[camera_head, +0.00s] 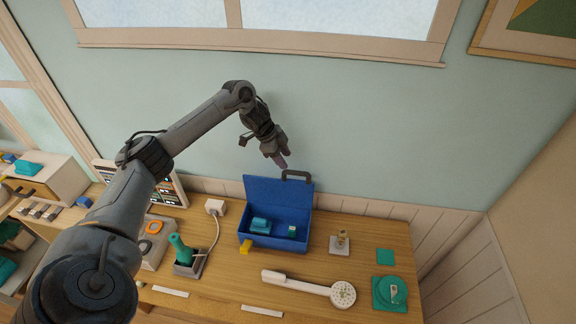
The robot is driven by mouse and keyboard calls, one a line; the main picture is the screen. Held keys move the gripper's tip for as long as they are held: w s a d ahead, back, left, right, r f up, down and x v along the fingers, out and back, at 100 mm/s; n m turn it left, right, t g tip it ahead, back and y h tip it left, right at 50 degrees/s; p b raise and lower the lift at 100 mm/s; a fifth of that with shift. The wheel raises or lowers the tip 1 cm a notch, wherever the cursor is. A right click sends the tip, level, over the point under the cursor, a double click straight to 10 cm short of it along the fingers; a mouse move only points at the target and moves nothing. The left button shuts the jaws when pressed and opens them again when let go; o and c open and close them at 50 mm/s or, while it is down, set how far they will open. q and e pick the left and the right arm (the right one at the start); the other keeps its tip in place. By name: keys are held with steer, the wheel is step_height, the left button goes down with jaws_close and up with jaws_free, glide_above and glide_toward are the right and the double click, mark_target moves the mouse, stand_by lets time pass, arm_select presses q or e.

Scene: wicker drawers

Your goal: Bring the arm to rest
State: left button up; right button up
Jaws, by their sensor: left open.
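My left arm comes in from the lower left and reaches up over the wooden table (385,226). My left gripper (280,163) hangs above and just behind the open lid of a blue box (276,242), pointing down. It is open, and I see nothing held in it, though its fingers look small and close together here. My right gripper is not in view.
The blue box holds small teal items. A white shower head (342,294), a teal round object (391,290), a small metal-like stand (340,243) and a teal-handled item (181,250) stand around it. The wall (390,130) is close behind the gripper.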

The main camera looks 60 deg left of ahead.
arm_select(q)
steer(key=shift+s+a+r, duration=0.1)
steer(key=shift+s+r, duration=0.2)
steer(key=shift+r, duration=0.35)
steer(key=shift+f, duration=0.1)
